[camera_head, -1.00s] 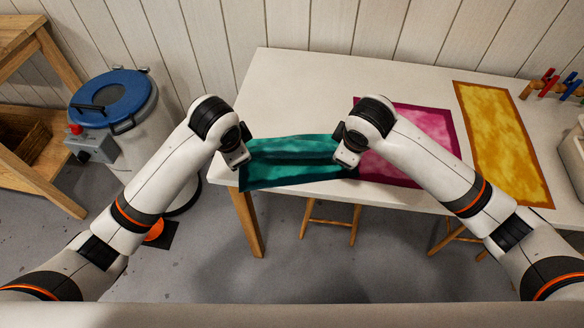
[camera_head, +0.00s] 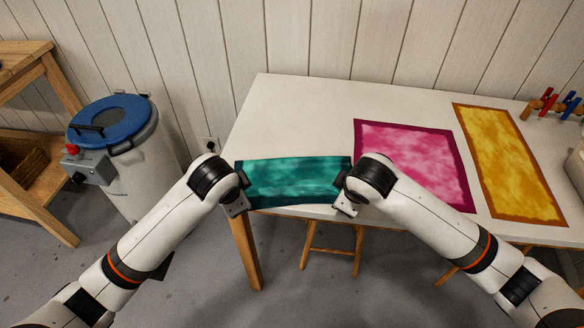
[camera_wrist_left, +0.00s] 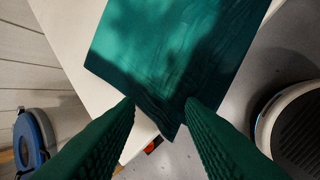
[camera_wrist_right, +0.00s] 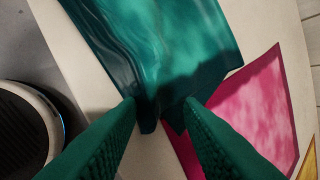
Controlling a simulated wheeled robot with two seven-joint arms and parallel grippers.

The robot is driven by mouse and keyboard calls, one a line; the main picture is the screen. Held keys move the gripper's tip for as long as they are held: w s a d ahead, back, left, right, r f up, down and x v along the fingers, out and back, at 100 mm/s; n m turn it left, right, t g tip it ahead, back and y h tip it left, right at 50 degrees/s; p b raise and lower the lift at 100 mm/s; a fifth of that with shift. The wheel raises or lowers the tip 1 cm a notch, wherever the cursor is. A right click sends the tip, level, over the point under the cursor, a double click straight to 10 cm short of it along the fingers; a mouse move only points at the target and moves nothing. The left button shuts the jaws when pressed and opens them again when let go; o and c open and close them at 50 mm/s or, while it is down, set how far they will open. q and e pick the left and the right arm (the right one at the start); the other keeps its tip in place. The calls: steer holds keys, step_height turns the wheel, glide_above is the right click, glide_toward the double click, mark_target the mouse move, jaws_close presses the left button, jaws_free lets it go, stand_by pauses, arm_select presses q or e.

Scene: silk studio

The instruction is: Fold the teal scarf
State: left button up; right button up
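The teal scarf (camera_head: 295,182) lies as a narrow folded-looking rectangle at the table's near left part. A darker strip runs along its near edge. My left gripper (camera_head: 236,208) is at its near left corner, and that corner lies between two spread fingertips in the left wrist view (camera_wrist_left: 160,102). My right gripper (camera_head: 345,207) is at its near right corner. In the right wrist view (camera_wrist_right: 160,102) its fingertips are also apart, with two layered scarf corners between them. Neither pair of fingers looks closed on the cloth.
The white table (camera_head: 300,115) is clear behind the scarf. A pink cloth (camera_head: 415,160) and a yellow cloth (camera_head: 505,160) lie to the right. A rack with pegs (camera_head: 555,103) stands at the far right. A blue-lidded drum (camera_head: 112,120) stands left of the table.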

arm_select(q)
steer(key=shift+d, duration=0.1)
arm_select(e)
steer(key=shift+s+a, duration=0.1)
arm_select(q)
steer(key=v, duration=1.1)
steer(key=shift+s+f, duration=0.25)
steer(key=shift+s, duration=0.15)
arm_select(e)
steer(key=v, duration=1)
steer(key=shift+s, duration=0.6)
steer(key=shift+r, duration=0.15)
steer(key=shift+c, duration=0.2)
